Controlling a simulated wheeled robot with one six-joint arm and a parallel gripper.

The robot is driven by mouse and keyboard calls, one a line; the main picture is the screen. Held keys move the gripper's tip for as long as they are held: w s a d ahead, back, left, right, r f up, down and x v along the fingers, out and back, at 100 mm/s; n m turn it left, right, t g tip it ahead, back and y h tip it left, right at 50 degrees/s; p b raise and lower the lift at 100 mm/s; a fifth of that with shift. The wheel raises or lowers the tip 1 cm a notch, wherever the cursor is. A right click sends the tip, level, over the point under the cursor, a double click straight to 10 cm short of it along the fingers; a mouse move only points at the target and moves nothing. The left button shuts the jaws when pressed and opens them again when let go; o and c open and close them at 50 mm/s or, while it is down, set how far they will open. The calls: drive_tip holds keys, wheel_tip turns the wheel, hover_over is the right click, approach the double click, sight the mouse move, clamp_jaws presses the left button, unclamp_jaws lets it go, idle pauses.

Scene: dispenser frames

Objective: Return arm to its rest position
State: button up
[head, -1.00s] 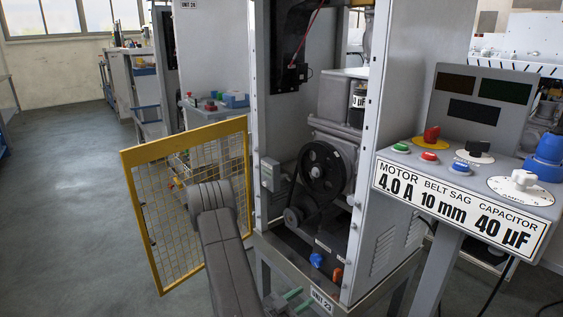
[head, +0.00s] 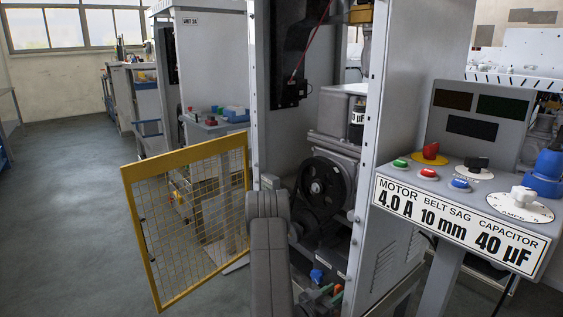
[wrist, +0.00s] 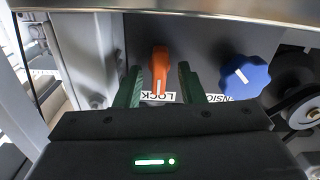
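My gripper (head: 329,294) is low in the open front of the machine cabinet, and my grey arm (head: 268,250) rises in front of it. In the wrist view its two green fingers (wrist: 160,87) are apart, one on each side of an orange lever (wrist: 159,66). Gaps show between the lever and both fingers, so the gripper is open and holds nothing. The lever's white mark runs upright in the picture, by an upside-down LOCK label (wrist: 158,97). A blue knob (wrist: 245,76) is right of the fingers; in the head view it also shows (head: 316,275).
A yellow mesh door (head: 190,215) stands open left of the arm. The cabinet post (head: 362,150) is close on the right, with black pulleys (head: 322,188) above the gripper. A control panel (head: 470,215) stands farther right. Clear floor (head: 70,220) lies left.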

drive_tip(key=n+p, duration=0.5)
drive_tip(key=shift+r+p, duration=0.2)
drive_tip(key=shift+p, duration=0.15)
drive_tip(key=shift+a+f+n, duration=0.15)
drive_tip(key=shift+a+n, duration=0.05)
drive_tip(key=shift+n, duration=0.2)
drive_tip(key=v, duration=1.2)
drive_tip(key=shift+s+a, duration=0.15)
drive_tip(key=shift+s, duration=0.1)
drive_tip(key=shift+f, duration=0.1)
